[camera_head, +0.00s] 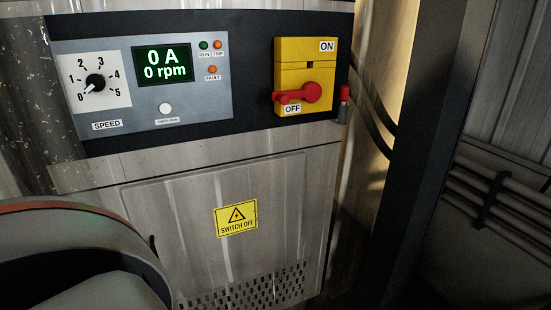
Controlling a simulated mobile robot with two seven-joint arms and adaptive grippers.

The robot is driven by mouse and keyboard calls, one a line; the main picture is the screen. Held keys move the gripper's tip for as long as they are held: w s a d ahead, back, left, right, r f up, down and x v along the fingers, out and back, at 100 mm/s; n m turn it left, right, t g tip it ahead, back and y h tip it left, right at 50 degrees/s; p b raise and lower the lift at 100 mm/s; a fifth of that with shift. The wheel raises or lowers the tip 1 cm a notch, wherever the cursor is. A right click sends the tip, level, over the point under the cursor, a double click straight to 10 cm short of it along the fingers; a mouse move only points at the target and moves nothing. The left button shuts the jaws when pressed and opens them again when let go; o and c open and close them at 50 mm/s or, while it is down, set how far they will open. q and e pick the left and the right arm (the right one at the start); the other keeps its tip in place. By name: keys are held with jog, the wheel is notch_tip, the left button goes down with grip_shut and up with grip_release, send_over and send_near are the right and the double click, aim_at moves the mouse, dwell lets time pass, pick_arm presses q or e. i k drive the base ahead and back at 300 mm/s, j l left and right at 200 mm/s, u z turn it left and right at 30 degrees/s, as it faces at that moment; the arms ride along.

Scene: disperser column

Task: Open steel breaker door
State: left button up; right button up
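The steel breaker door (170,215) is a brushed metal panel in the lower middle of the cabinet, with a yellow "SWITCH OFF" warning label (236,219) and a perforated vent (255,289) near its bottom. It looks closed, its edges flush with the frame. Above it at right is a yellow switch plate (296,53) marked ON and OFF. Its red handle (299,93) lies roughly sideways near the OFF mark, its knob end pointing left. Neither of my grippers shows in the view.
A control panel (140,90) holds a speed dial (95,82) at 0 and a display (165,64) reading 0 A and 0 rpm. A dark post (415,150) stands right of the cabinet. Pipes (500,190) run along the right wall. A rounded grey body (85,250) fills the lower left.

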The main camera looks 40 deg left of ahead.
aim_at(210, 229)
jog(key=j+u, duration=0.15)
jog(key=u, duration=1.6)
jog(key=k+j, duration=0.05)
